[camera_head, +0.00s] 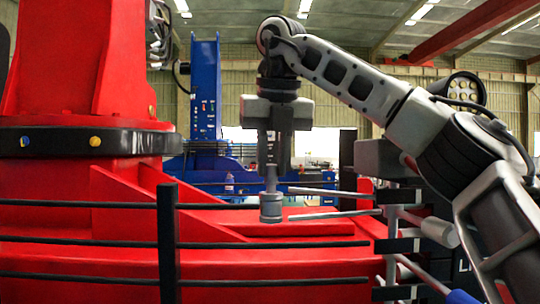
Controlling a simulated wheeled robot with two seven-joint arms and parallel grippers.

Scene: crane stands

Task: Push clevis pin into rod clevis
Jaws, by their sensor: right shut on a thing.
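My right gripper (271,172) points straight down near the middle of the head view. It is shut on a grey metal piece (270,207), a narrow stem with a wider cylinder at its lower end, which looks like the clevis pin. The piece hangs upright in front of the red crane base. I cannot make out the rod clevis for sure. Two pale grey rods (335,214) reach leftward from the rack at the right, close to the held piece; I cannot tell whether they touch it. My left gripper is not clearly seen.
A black railing (168,240) crosses the left and middle foreground. The red crane base (60,205) fills the left. A rack with black brackets (396,246) stands at the right, below my right arm. A blue column (206,90) stands further back.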

